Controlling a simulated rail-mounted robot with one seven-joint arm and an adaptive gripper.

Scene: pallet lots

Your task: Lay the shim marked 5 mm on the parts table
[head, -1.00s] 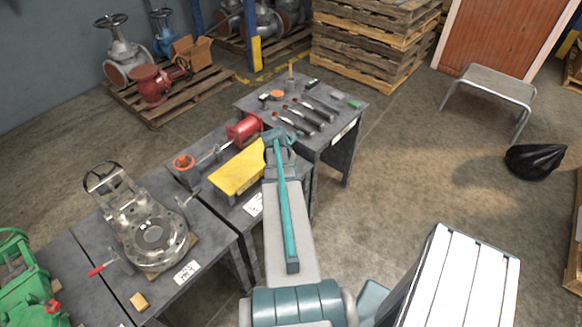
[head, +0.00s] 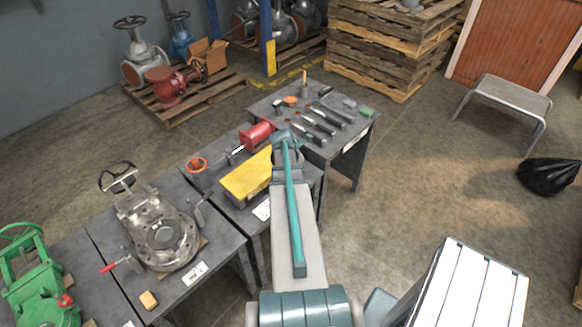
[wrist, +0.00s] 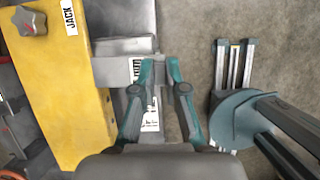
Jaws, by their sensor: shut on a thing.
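My gripper (wrist: 159,64) is shut, with its teal fingers close together in the middle of the wrist view. In the head view my gripper (head: 286,136) is above the right end of the yellow box's table, and my arm hides the shim. I cannot tell which of the dark grey tables is the parts table.
The yellow box (head: 247,174) marked JACK stands close left of my gripper. The far table (head: 268,104) holds several dark-handled tools. A valve body (head: 160,232) is on the left table.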

